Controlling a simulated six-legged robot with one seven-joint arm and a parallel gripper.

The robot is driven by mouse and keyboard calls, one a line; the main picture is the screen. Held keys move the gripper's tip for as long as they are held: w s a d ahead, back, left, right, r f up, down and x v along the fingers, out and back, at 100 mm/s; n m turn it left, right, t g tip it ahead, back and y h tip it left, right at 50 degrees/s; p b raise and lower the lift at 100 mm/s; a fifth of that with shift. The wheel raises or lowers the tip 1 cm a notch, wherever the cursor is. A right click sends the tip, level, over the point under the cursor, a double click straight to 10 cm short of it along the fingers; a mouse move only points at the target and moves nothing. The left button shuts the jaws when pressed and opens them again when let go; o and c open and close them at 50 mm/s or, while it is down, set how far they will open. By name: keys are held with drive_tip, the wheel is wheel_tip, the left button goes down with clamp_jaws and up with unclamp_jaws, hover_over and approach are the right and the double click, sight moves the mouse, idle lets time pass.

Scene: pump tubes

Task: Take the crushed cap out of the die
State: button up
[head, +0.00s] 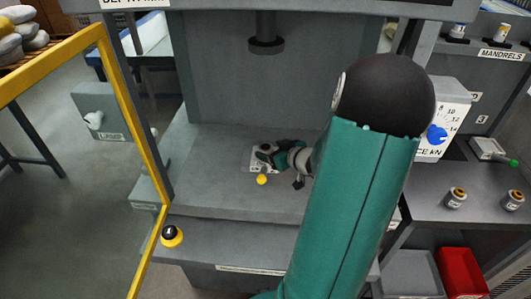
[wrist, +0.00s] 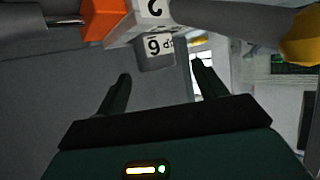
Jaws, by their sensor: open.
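In the head view, the die (head: 257,166) looks like a small pale block on the grey press bed. My gripper (head: 262,152) is over it, reaching in from the right and hiding much of it. In the wrist view, my gripper (wrist: 160,69) has its two dark fingers apart with nothing between them. Beyond the fingertips is a white block (wrist: 150,14) with a number, and below it a grey part labelled with a 9 or 6 (wrist: 158,52). An orange piece (wrist: 103,20) adjoins the white block. I cannot make out the crushed cap for certain.
A yellow knob (head: 262,180) is in front of the die. The press ram (head: 266,46) hangs above the bed. A yellow guard frame (head: 132,130) stands open at left. A red bin (head: 461,273) is at lower right. The left bed is clear.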

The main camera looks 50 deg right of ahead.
sight(267, 148)
drive_tip(key=shift+f+x, duration=0.2)
drive_tip(key=shift+x, duration=2.85)
drive_tip(key=shift+s+d, duration=0.1)
drive_tip(key=shift+d, duration=0.05)
drive_tip(key=c, duration=1.2)
drive_tip(key=shift+c, duration=0.2)
drive_tip(key=shift+r, duration=0.15)
